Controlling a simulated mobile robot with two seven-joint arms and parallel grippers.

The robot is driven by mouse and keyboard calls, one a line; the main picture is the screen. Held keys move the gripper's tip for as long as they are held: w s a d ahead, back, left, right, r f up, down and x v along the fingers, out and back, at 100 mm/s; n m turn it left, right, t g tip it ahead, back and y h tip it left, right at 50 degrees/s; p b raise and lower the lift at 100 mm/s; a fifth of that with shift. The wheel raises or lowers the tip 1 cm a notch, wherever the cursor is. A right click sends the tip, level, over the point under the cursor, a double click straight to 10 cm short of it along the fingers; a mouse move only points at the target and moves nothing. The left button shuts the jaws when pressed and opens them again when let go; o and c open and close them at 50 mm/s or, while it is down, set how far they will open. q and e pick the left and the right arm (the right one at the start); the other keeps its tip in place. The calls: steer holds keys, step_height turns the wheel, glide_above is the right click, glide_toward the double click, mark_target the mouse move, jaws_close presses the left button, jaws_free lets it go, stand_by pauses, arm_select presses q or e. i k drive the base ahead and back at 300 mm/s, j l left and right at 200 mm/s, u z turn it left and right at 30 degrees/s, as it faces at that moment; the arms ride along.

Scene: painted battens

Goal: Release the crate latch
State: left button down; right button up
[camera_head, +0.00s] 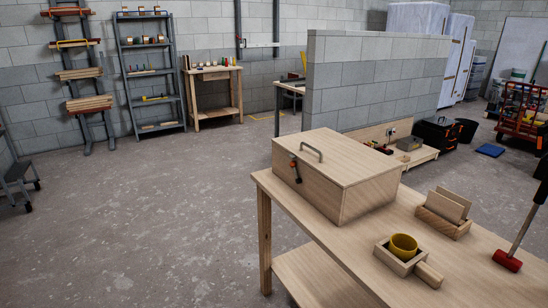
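The crate (345,192) is a closed pale wooden box on the workbench (465,285), with its lid down. A grey bar handle (307,152) is fixed on top of the lid. The latch (296,172) is a small dark metal piece with an orange-red part, on the crate's left-facing side near the lid's edge. It is too small to tell exactly how it is set. Neither of my grippers shows in the head view.
On the bench, right of the crate, are a wooden holder with upright boards (445,213), a yellow cup (403,246) in a wooden tray, and a red-headed mallet (507,261). A block wall (375,85) stands behind. The floor (150,220) on the left is clear.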

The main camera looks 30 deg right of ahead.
mark_target(293, 163)
steer(key=i+j+z, duration=0.1)
steer(key=i+z, duration=0.25)
steer(key=i+j+z, duration=0.25)
steer(key=i+z, duration=0.15)
steer(key=i+j+z, duration=0.3)
steer(key=z, duration=0.15)
steer(key=i+j+z, duration=0.65)
steer(key=j+z, duration=0.25)
steer(key=i+j+z, duration=0.15)
steer(key=j, duration=0.3)
